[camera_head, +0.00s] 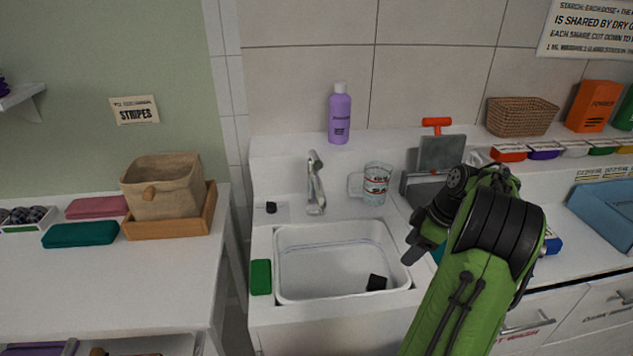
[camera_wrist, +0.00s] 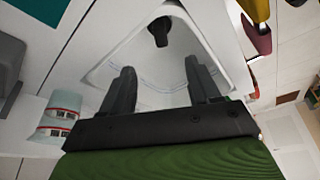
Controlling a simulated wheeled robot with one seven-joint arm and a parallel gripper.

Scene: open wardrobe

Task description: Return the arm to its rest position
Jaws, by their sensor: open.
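My gripper (camera_head: 412,250) is at the end of my green and black arm, above the right edge of the white sink (camera_head: 283,293). In the wrist view my gripper (camera_wrist: 157,72) has its two dark fingers spread apart. Nothing is held between them. The sink basin (camera_wrist: 100,75) lies beyond the fingertips there, with a small dark object (camera_wrist: 160,30) past them. In the head view a small black block (camera_head: 377,282) lies in the right front of the sink. My arm reaches in from the lower right and hides part of the counter.
A faucet (camera_head: 315,185), a clear measuring jug (camera_head: 375,184) and a purple bottle (camera_head: 340,115) stand behind the sink. A green sponge (camera_head: 261,277) lies left of the sink. A fabric basket (camera_head: 163,190) stands on the left table.

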